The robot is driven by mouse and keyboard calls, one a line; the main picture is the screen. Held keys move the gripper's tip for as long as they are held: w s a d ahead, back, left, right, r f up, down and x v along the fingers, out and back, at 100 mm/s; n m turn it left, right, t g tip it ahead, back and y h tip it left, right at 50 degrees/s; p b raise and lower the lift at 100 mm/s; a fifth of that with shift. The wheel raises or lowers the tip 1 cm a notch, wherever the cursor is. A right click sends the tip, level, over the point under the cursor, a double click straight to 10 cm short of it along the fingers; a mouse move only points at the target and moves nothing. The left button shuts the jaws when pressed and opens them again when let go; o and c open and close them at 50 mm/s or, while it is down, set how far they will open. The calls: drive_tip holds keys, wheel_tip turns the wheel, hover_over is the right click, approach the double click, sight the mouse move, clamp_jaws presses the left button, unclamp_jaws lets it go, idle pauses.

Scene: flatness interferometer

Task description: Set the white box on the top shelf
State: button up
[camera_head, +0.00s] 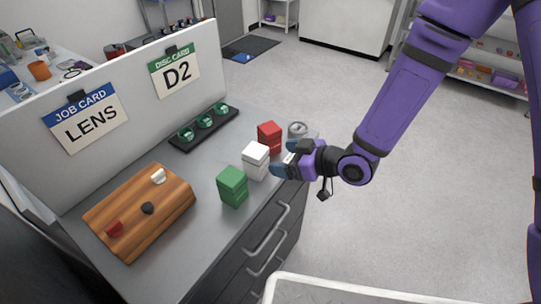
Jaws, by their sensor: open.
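The white box (255,160) stands upright on the grey counter, near its right edge, between a green box (232,187) and a red box (269,137). My gripper (284,161) is open and points left, with its blue fingertips just right of the white box. Nothing shows between the fingers, and I cannot tell whether they touch the box. Shelf units stand across the room, at the right (485,68) and at the top (278,20). My arm hides part of the right one, and I cannot tell which holds the top shelf.
A silver can (297,130) stands close behind my gripper. A wooden board (140,212) with small pieces and a black rack (204,129) with green discs lie on the counter. A white panel (120,120) with job cards borders it. Drawer handles (267,228) project from the front. Floor behind is open.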

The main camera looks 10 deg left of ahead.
drive_tip(key=shift+v, duration=0.9)
drive_tip(key=shift+w, duration=0.1)
drive_tip(key=w+d+r+m+t+h, duration=0.25)
drive_tip(key=d+r+h, duration=0.25)
drive_tip(key=d+r, duration=0.5)
drive_tip(key=w+d+r+m+t+h, duration=0.2)
drive_tip(key=d+r+m+h, duration=0.25)
drive_tip(key=d+r, duration=0.65)
drive_tip(key=s+d+r+m+g+h, duration=0.1)
drive_tip(key=s+d+r+m, duration=0.2)
drive_tip(key=s+d, duration=0.4)
drive_tip(key=s+d+r+m+g+h, duration=0.2)
drive_tip(key=s+d+r+m, duration=0.2)
drive_tip(key=s, duration=0.9)
wheel_tip(320, 180, up, 2)
drive_tip(key=d, duration=0.3)
drive_tip(key=shift+o, duration=0.4)
drive_tip(key=shift+s+r+m, duration=0.2)
drive_tip(key=shift+s+m, duration=0.1)
drive_tip(key=shift+s, duration=0.1)
